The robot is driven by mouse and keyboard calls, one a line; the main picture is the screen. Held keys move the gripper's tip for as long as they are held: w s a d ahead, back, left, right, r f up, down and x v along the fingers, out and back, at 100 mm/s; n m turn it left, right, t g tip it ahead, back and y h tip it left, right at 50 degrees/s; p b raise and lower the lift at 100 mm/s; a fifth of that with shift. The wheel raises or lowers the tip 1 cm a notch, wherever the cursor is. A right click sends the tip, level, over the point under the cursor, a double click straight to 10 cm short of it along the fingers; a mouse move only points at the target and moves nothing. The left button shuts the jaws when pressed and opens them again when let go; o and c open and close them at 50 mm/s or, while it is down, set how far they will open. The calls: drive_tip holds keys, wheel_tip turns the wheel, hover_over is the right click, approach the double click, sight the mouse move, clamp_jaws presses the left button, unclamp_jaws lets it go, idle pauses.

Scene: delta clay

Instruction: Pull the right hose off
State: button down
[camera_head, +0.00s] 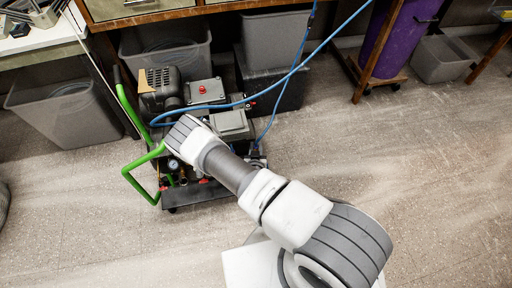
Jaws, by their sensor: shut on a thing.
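A compressor-like machine (203,92) with a green handle (128,108) stands on the floor left of centre. Two blue hoses run down to it from the top edge. The right hose (276,113) drops to the machine's right side, where its lower end is too small to make out. The other hose (240,102) curves left across the machine and passes close to my arm. My arm reaches up-left over the machine's front. My gripper is hidden behind the arm's far end, so its hold does not show.
Grey bins (65,115) stand left of and behind the machine, under a drawer cabinet (135,8). A purple roll (393,38) on a wooden stand and another grey bin (441,60) are at the back right. The floor (440,165) to the right is clear.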

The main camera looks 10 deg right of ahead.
drive_tip(key=shift+w+r, duration=0.1)
drive_tip(key=shift+r, duration=0.15)
drive_tip(key=c, duration=0.8)
unclamp_jaws()
drive_tip(key=shift+c, duration=0.2)
drive_tip(key=shift+o, duration=0.8)
drive_tip(key=shift+f, duration=0.1)
drive_tip(key=shift+s, duration=0.2)
